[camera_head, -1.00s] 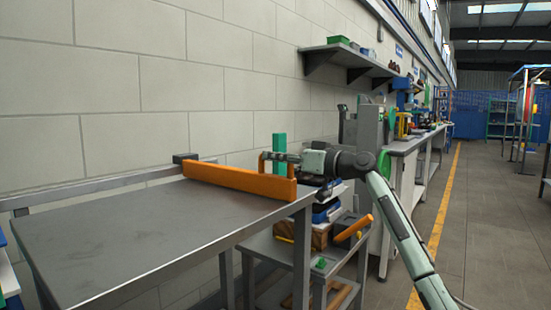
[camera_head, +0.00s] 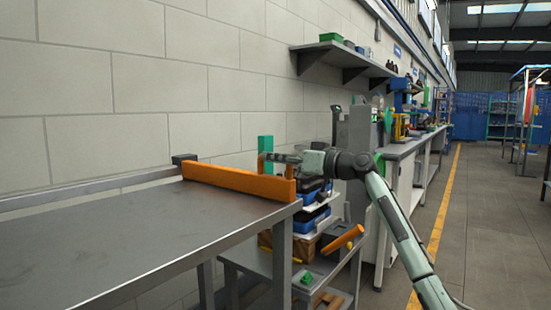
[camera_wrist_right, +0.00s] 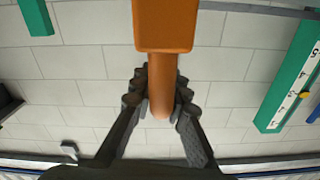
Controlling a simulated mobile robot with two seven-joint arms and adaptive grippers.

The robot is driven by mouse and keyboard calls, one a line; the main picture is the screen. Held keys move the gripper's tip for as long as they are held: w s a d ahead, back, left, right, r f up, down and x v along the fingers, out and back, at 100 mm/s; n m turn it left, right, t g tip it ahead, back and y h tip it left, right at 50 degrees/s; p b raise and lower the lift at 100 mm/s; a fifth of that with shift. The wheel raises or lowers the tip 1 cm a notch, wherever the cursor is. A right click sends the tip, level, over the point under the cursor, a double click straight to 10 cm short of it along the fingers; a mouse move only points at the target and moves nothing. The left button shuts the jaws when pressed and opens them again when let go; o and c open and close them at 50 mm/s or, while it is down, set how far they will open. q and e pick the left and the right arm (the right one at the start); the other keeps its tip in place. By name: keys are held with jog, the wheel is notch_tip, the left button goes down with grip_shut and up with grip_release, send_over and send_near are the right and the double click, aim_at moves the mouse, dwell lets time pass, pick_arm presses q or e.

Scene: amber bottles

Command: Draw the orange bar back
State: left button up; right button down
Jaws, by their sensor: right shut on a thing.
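The orange bar (camera_head: 240,182) lies across the far right end of the grey metal table (camera_head: 120,240). Its left end meets a dark block (camera_head: 184,158) on the rail by the wall. An orange handle (camera_head: 262,165) rises at its right end. My right gripper (camera_head: 274,159) is shut on this handle. In the right wrist view, the two dark fingers (camera_wrist_right: 160,95) press on both sides of the handle (camera_wrist_right: 162,72), below the bar's end (camera_wrist_right: 166,25). My left gripper is not in view.
A low cart (camera_head: 262,264) with boxes and an orange-handled item (camera_head: 343,238) stands past the table's right end. A green post (camera_head: 265,148) is behind the handle. A shelf (camera_head: 335,48) hangs on the wall. The tabletop left of the bar is clear.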

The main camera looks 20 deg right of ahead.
jog(key=shift+w+d+r, duration=0.1)
jog(key=shift+d+r, duration=0.1)
jog(key=shift+d, duration=0.1)
jog(key=c, duration=1.5)
grip_release()
jog(key=shift+w+f, duration=0.1)
jog(key=v, duration=1.2)
